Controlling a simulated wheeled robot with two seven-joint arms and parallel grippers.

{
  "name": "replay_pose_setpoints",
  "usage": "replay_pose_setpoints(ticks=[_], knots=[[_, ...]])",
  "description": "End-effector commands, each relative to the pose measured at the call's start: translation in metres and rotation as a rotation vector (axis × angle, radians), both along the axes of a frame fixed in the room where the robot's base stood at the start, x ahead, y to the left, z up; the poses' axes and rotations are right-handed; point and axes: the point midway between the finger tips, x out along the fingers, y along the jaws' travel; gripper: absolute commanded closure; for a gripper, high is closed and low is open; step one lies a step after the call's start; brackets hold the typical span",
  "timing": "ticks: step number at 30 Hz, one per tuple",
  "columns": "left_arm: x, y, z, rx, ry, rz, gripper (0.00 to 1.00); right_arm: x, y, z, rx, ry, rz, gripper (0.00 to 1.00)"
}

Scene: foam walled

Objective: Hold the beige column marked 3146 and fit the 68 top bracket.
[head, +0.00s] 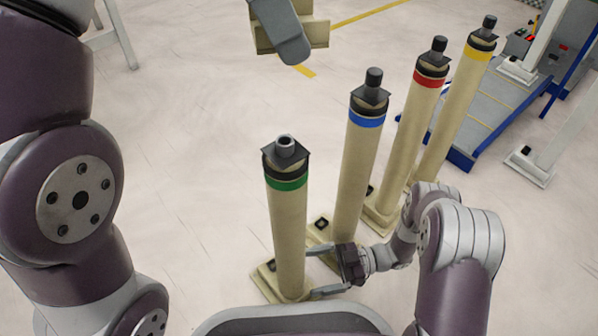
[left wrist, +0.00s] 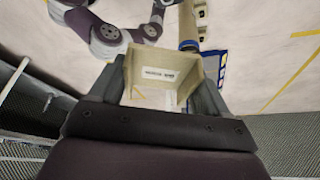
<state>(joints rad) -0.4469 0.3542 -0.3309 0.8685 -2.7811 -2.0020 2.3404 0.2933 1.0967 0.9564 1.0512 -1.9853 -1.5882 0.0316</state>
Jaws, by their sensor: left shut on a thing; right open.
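My left gripper (head: 284,42) is high at the top of the head view, shut on a beige bracket (head: 316,34). In the left wrist view the bracket (left wrist: 165,72) is an open-sided beige piece with a small white label, too small to read, between the two fingers (left wrist: 162,98). A beige column with a green band (head: 288,235) stands upright in front, with a dark square plate and a stub on top. My right gripper (head: 310,273) is open low by this column's base, its fingertips at the column's right side; contact is unclear. No 3146 marking is readable.
Beige columns with a blue band (head: 358,170), a red band (head: 407,145) and a yellow band (head: 453,110) stand in a row to the right and behind. A blue-edged platform (head: 485,110) is at the far right. The floor left of the columns is clear.

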Motion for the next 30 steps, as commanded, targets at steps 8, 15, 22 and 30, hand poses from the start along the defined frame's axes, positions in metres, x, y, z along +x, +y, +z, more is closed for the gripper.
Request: replay_pose_setpoints(ticks=[8, 15, 22, 30], knots=[[0.0, 0.0, 0.0, 0.0, 0.0, 0.0, 0.59, -0.008, 0.061, 0.0, -0.002, 0.001, 0.003, 0.03], [0.0, 0.0, 0.0, 0.0, 0.0, 0.0, 0.59, -0.01, 0.08, 0.0, -0.002, 0.002, -0.001, 0.03], [0.0, 0.0, 0.0, 0.0, 0.0, 0.0, 0.59, -0.01, 0.08, 0.0, -0.002, 0.002, -0.002, 0.09], [0.0, 0.0, 0.0, 0.0, 0.0, 0.0, 0.59, -0.01, 0.08, 0.0, -0.002, 0.002, -0.002, 0.97]])
